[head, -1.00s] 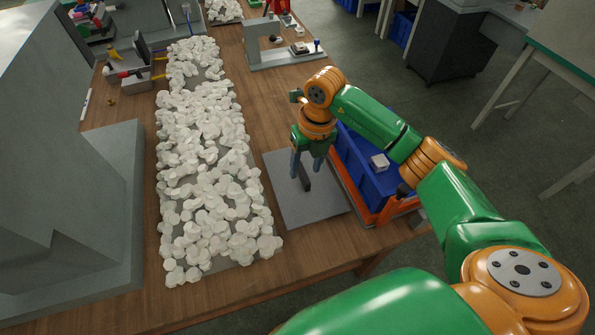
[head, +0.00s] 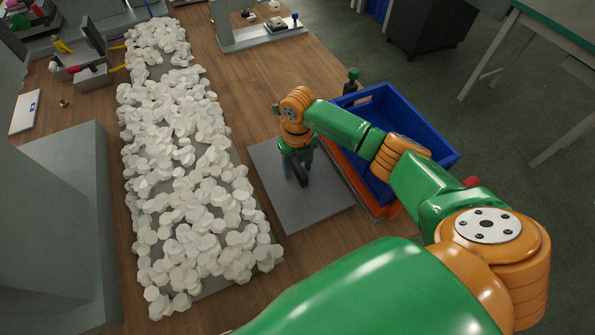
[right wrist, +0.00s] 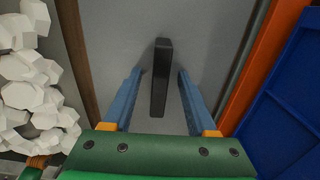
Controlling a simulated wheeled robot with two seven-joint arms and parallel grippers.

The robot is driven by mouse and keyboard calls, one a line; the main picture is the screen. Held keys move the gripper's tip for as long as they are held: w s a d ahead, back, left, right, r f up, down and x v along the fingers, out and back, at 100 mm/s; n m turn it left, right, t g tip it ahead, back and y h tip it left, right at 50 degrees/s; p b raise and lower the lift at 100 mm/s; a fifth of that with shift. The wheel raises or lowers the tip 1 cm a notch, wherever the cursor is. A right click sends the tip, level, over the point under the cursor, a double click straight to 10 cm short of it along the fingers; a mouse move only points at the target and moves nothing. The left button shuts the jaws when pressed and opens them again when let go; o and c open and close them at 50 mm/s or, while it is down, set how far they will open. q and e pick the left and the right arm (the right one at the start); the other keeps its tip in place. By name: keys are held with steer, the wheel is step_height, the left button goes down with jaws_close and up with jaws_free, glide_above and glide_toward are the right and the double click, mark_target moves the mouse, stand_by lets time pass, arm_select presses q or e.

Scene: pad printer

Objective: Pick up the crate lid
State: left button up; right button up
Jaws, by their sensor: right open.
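The crate lid (head: 325,201) is a flat grey plate with an upright black bar handle (head: 303,177), lying on the table beside the blue crate (head: 418,125). My right gripper (head: 298,165) is at the handle, pointing down. In the right wrist view, the black handle (right wrist: 161,85) stands between the two blue fingers of my right gripper (right wrist: 160,75), with a gap on each side. That gripper is open and holds nothing. The lid (right wrist: 208,35) fills the middle of that view. My left gripper is not in view.
The blue crate sits in an orange frame (head: 355,172) right of the lid; my right arm hides part of it. Many white pieces (head: 190,160) cover a long grey strip left of the lid. A small green-topped post (head: 352,78) stands behind the crate.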

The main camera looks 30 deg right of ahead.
jaws_close()
